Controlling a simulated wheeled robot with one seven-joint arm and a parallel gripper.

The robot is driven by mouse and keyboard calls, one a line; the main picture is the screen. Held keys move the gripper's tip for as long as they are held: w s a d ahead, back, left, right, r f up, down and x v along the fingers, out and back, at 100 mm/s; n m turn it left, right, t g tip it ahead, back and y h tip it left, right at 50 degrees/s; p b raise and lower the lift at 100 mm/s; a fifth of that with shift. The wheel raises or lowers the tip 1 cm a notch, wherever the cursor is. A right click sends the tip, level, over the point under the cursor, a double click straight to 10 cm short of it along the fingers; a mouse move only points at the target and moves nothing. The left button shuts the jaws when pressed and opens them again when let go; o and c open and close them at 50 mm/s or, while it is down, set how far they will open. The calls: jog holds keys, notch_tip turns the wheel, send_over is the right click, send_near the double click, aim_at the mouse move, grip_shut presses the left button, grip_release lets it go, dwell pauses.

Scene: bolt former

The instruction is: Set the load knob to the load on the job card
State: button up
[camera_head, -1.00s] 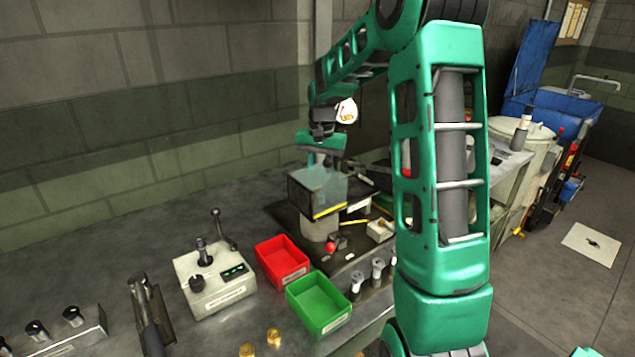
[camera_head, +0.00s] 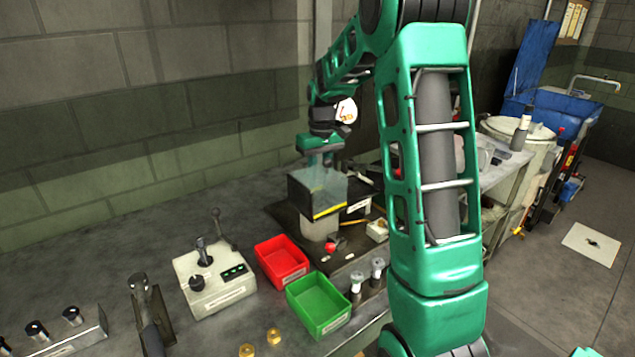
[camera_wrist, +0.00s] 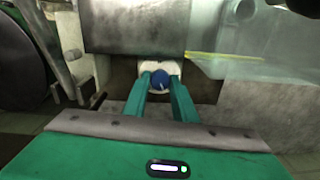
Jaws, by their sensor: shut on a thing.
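In the wrist view a small blue knob (camera_wrist: 166,80) with a pale line on it sits in front of a white plate under a grey metal block. The two green fingers of my gripper (camera_wrist: 161,84) reach to it and are shut on it, one on each side. The knob's scale and setting cannot be read. In the head view my gripper (camera_head: 321,162) is at the machine, behind the clear guard (camera_head: 318,192) with a yellow lower edge. The knob is hidden there. I cannot make out a readable job card.
A red bin (camera_head: 282,262) and a green bin (camera_head: 318,305) stand in front of the machine. A white control box (camera_head: 213,278) with levers is to their left. Two brass pieces (camera_head: 273,336) lie on the bench. The clear guard (camera_wrist: 255,72) is close to the right of my fingers.

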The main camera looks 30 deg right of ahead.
jog(key=shift+w+r+n, duration=0.1)
jog(key=shift+w+n, duration=0.05)
jog(key=shift+n, duration=0.45)
jog(key=o, duration=0.8)
jog(key=shift+c, duration=0.2)
